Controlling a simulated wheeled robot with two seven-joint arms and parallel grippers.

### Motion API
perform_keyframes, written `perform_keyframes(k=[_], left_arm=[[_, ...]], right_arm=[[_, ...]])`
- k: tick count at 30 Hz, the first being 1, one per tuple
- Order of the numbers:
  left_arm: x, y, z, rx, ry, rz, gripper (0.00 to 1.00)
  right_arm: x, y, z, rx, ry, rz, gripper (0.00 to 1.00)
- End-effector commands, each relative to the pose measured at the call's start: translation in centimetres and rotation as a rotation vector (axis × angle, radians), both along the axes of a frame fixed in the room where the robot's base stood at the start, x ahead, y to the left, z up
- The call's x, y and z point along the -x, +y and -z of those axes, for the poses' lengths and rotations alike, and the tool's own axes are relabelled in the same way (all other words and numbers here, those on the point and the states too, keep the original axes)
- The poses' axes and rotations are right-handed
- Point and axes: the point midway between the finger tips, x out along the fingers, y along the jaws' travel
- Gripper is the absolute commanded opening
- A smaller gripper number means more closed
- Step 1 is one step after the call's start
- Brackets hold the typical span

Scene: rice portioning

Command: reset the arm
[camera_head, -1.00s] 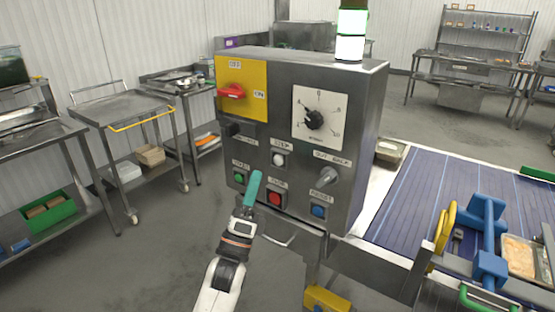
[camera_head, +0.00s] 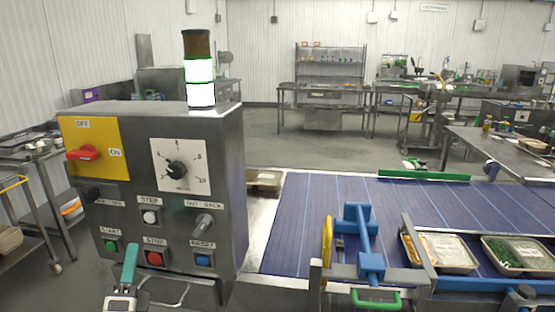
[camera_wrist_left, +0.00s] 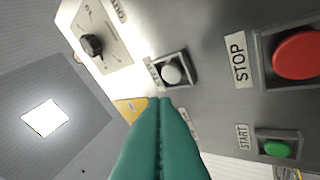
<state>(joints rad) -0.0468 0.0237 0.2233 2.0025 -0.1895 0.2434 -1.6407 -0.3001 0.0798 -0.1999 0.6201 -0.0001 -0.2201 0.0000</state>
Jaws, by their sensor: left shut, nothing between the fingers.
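My left gripper (camera_head: 130,262) has teal fingers and is shut and empty. In the head view it is at the lower left, in front of the control box (camera_head: 225,150), between the green START button (camera_head: 111,245) and the red STOP button (camera_head: 154,258). In the left wrist view its closed fingers (camera_wrist_left: 160,105) point up the panel, with the white STEP button (camera_wrist_left: 171,73) near the tips, the red STOP button (camera_wrist_left: 298,55) to the right and the green START button (camera_wrist_left: 278,148) at the lower right. I cannot tell whether the fingers touch the panel. My right gripper is not in view.
A blue conveyor (camera_head: 310,215) runs to the right of the box, with a blue handled fixture (camera_head: 365,240) and food trays (camera_head: 440,252) on it. Steel tables (camera_head: 325,97) stand at the back.

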Motion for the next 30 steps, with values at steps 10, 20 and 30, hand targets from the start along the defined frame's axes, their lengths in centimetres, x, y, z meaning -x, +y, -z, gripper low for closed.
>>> perform_keyframes(k=[10,20,30], left_arm=[[4.9,-5.0,16.3,0.988,0.731,0.181,0.0],[16.4,-9.4,24.7,1.642,1.093,-0.14,0.0],[25.5,-11.5,27.5,1.94,1.217,-0.538,0.0]], right_arm=[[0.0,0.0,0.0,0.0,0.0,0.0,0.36],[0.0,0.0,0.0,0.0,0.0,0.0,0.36],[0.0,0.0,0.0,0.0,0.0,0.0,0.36]])
